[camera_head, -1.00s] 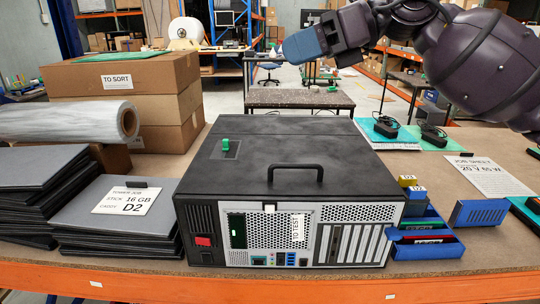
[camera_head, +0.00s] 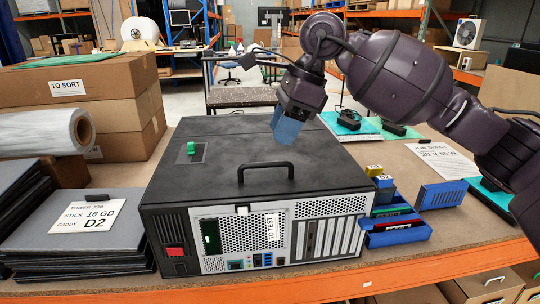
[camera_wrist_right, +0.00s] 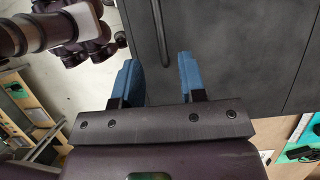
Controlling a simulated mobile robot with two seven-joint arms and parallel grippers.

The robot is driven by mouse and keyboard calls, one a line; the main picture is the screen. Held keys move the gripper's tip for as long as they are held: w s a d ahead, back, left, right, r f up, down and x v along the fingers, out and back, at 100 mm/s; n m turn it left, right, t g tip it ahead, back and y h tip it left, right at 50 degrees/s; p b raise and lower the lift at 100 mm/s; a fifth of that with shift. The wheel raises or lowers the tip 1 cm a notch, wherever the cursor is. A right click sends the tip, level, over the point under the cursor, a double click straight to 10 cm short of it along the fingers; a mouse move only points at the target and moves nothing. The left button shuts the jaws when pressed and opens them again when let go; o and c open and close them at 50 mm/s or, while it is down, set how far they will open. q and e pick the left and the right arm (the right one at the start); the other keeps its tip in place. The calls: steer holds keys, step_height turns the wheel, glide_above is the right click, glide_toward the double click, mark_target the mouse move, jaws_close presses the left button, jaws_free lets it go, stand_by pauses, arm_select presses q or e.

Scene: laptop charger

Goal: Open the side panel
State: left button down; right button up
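The black computer tower (camera_head: 225,165) lies flat on the table, its rear side with ports and grilles facing the front edge. Its top is the side panel, with a black bar handle (camera_head: 266,166) near the front and a green latch (camera_head: 191,148) at the left. The panel lies closed. My right gripper (camera_head: 287,128) has blue fingers pointing down above the far right part of the panel, behind the handle. In the right wrist view its fingers (camera_wrist_right: 160,78) are apart and empty, with the handle (camera_wrist_right: 160,32) beyond them. My left gripper is not visible in the head view.
A blue tray (camera_head: 395,229) with several caddies and a blue bracket (camera_head: 442,194) stand right of the tower. Stacked dark panels (camera_head: 75,235) with a label lie left. Cardboard boxes (camera_head: 115,100) and a plastic roll (camera_head: 45,130) stand at the back left.

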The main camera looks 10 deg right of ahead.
steer(key=shift+x, duration=3.1)
steer(key=shift+a, duration=0.1)
steer(key=shift+c, duration=0.3)
jaws_close()
